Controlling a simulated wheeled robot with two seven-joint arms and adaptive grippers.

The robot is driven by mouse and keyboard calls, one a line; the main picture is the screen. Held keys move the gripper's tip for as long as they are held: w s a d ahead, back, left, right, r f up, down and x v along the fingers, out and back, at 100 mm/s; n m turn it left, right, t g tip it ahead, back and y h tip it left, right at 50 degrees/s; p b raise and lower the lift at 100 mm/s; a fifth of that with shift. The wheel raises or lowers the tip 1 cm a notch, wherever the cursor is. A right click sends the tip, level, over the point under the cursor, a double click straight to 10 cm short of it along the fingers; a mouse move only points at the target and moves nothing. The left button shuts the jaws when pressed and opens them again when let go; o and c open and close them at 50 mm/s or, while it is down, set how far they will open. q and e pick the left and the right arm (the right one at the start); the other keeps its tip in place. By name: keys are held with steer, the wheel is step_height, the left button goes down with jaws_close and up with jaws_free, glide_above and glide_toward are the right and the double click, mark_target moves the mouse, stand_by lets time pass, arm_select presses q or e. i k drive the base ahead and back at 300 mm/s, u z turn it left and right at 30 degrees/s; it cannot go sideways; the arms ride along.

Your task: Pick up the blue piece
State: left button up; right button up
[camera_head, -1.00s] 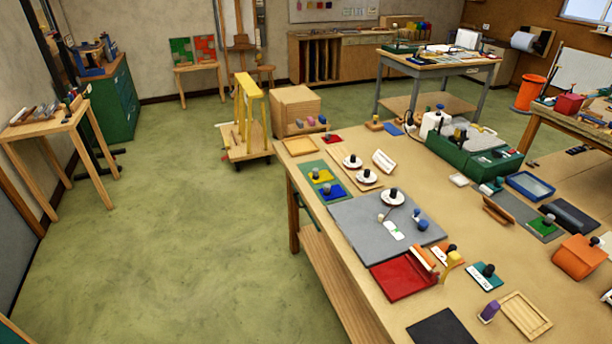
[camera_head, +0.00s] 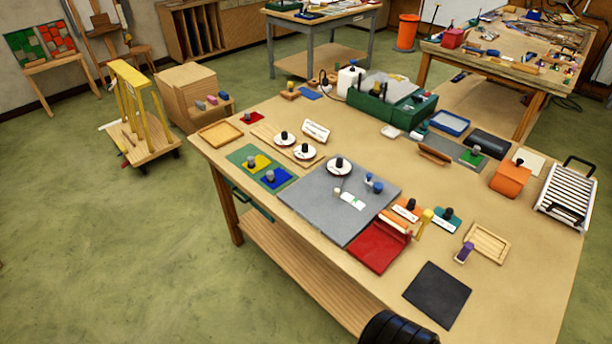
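The blue piece (camera_head: 284,183) is a flat blue square with a grey knob (camera_head: 271,176) standing on it. It lies on the green mat (camera_head: 238,156), on the left side of the big worktable. A flat yellow piece (camera_head: 263,169) with its own grey knob lies beside it on the same mat. The grey board (camera_head: 320,215) is just to the right of the mat. Neither of my grippers is in view. A black ribbed part shows at the bottom edge; I cannot tell what it belongs to.
White discs with black knobs (camera_head: 305,153) stand behind the mat. A red tray (camera_head: 375,250) and a black sheet (camera_head: 437,294) lie toward the near edge. A green case (camera_head: 375,106) stands at the back. Open floor lies left of the table.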

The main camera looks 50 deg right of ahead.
mark_target(273, 178)
steer(key=z, duration=0.6)
steer(key=i, duration=1)
steer(key=z, duration=2.5)
